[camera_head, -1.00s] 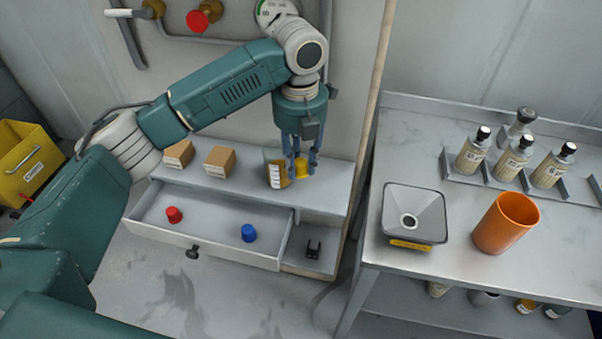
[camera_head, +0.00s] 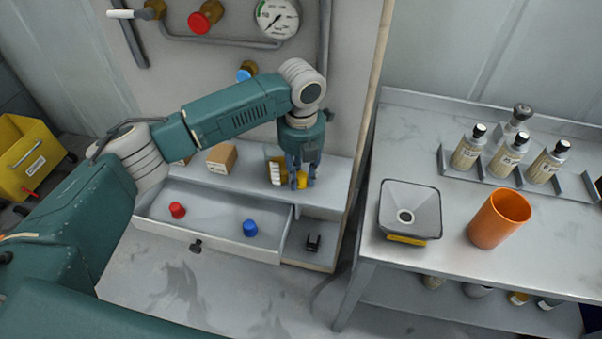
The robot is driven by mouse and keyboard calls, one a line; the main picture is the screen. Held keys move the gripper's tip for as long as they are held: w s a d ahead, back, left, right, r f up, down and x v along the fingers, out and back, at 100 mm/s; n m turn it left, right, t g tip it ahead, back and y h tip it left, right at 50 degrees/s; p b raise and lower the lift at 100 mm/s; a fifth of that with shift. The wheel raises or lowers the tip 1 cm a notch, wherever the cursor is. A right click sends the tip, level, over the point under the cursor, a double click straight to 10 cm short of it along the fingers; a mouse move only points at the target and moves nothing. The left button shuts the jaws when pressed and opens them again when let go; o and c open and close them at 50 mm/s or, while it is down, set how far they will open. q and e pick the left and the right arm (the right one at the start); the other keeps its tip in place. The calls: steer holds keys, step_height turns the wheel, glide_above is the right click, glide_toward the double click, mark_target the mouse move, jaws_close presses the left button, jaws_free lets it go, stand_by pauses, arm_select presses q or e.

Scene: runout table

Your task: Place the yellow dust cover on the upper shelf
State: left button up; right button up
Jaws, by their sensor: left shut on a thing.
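My left gripper (camera_head: 301,184) is shut on the yellow dust cover (camera_head: 302,181), which shows only partly between the fingers. It is over the right part of the upper shelf (camera_head: 333,183), low and close to its surface; I cannot tell whether the cover touches the shelf. My right gripper is not in view.
Brown boxes, one clearly visible (camera_head: 221,158), stand farther left on the shelf. Below, an open drawer (camera_head: 208,239) holds a red cap (camera_head: 177,210) and a blue cap (camera_head: 249,228). A black clip (camera_head: 313,243) lies in the right compartment. A steel table (camera_head: 455,265) stands right.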

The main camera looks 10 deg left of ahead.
mark_target(301, 175)
arm_select(q)
steer(key=o, duration=0.8)
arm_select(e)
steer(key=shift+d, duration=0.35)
arm_select(q)
steer(key=shift+r+b, duration=1.35)
steer(key=shift+r, duration=4.75)
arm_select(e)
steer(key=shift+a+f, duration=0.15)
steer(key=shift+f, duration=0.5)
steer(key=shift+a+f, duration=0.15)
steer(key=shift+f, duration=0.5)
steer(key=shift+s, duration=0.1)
